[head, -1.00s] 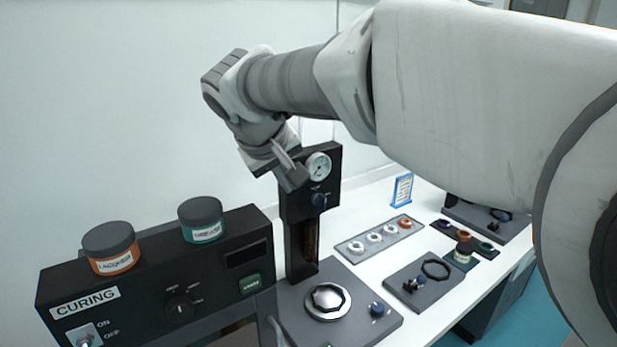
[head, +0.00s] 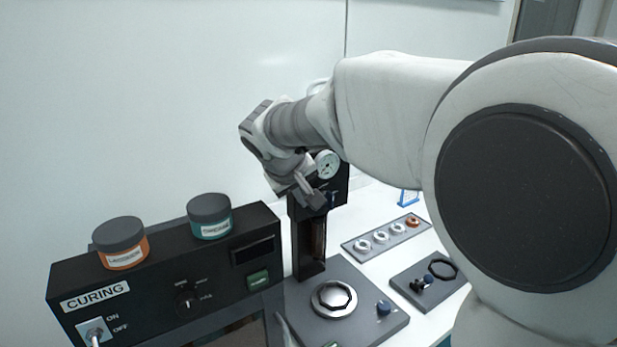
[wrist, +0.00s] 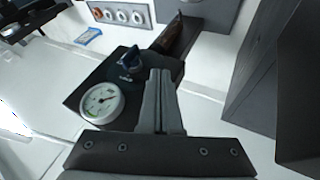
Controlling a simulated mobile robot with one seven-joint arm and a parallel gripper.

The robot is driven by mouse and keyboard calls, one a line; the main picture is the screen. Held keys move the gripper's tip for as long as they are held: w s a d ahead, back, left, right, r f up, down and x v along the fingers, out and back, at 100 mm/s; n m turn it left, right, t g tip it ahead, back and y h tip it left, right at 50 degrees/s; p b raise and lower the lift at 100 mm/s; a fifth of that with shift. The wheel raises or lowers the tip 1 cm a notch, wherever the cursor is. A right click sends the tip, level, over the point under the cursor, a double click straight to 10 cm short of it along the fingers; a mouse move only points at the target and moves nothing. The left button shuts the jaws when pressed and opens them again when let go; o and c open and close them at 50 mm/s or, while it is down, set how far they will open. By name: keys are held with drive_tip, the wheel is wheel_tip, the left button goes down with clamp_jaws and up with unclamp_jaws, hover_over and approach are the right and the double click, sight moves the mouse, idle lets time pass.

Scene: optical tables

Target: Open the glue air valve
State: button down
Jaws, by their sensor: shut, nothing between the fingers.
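In the head view the gauge (head: 327,164) shows at the top of the black column (head: 309,245), and the knob (head: 332,201) is partly hidden by my gripper. My gripper (head: 318,203) is shut and empty, in front of the column's head. In the wrist view its closed fingers (wrist: 160,75) reach just beside the knob. I cannot tell whether they touch it.
The black CURING box (head: 170,275) stands at left with an orange jar (head: 120,245) and a teal jar (head: 209,217) on top. A grey base with a round metal plate (head: 334,298) lies below the column. A tray of several rings (head: 388,238) lies right.

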sight(326, 204)
drive_tip(key=shift+w+d+f+p, duration=0.2)
drive_tip(key=shift+w+d+f, duration=0.05)
drive_tip(key=shift+w+d, duration=0.6)
drive_tip(key=shift+w+d+f+p, duration=0.2)
drive_tip(key=shift+w+d, duration=0.4)
drive_tip(key=shift+d, duration=0.35)
drive_tip(key=shift+r, duration=0.1)
drive_tip(key=shift+p, duration=0.75)
